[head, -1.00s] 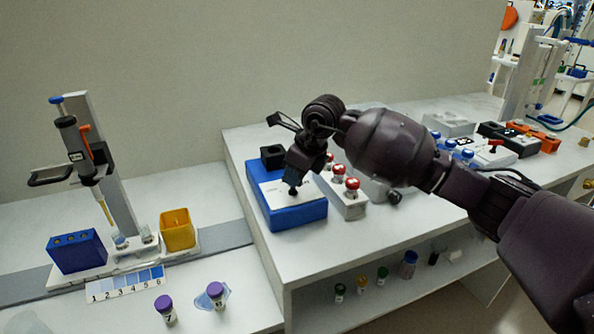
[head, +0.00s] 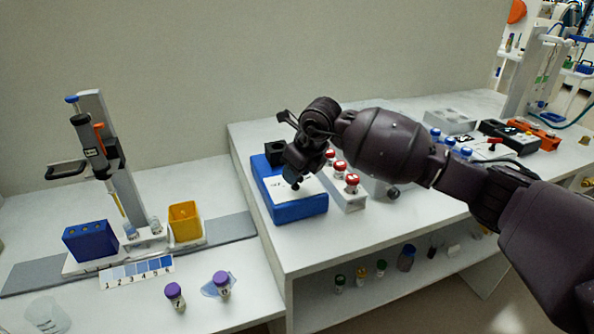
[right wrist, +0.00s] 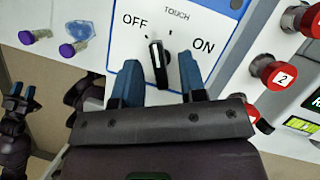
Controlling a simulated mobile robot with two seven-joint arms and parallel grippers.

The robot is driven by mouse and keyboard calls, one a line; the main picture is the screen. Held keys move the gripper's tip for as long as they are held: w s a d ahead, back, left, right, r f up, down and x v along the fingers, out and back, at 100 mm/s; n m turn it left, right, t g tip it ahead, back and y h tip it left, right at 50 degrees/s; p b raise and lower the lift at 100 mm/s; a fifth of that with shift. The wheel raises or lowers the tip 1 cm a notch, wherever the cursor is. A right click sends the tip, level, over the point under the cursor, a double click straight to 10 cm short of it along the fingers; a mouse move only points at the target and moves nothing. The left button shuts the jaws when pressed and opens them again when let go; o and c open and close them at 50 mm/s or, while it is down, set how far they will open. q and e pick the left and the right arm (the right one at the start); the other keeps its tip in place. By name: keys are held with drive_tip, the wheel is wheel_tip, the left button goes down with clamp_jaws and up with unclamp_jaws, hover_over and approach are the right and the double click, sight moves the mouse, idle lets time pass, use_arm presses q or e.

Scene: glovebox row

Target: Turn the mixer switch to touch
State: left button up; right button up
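The mixer is a blue box (head: 300,211) with a white top panel, on the raised bench in the head view. In the right wrist view its panel (right wrist: 120,48) reads OFF at left, TOUCH at top and ON at right. The black switch knob (right wrist: 159,65) has a white line pointing up and slightly left, between OFF and TOUCH. My right gripper (head: 294,184) is over the panel. In the right wrist view its blue fingers (right wrist: 158,82) stand apart on either side of the knob, with gaps showing. My left gripper (right wrist: 20,92) shows small at the left there, its blue fingertips apart.
A grey block with red-capped vials (head: 349,200) stands close right of the mixer. Purple-capped vials (head: 174,296), a blue rack (head: 90,242) and a yellow container (head: 185,222) are on the lower bench at left. More equipment stands along the bench at right.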

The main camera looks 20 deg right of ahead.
drive_tip(key=shift+s+d+r, duration=0.1)
drive_tip(key=shift+r, duration=0.45)
drive_tip(key=p+v, duration=0.1)
drive_tip(key=v, duration=0.8)
drive_tip(key=shift+s+r, duration=0.15)
drive_tip(key=shift+r, duration=0.15)
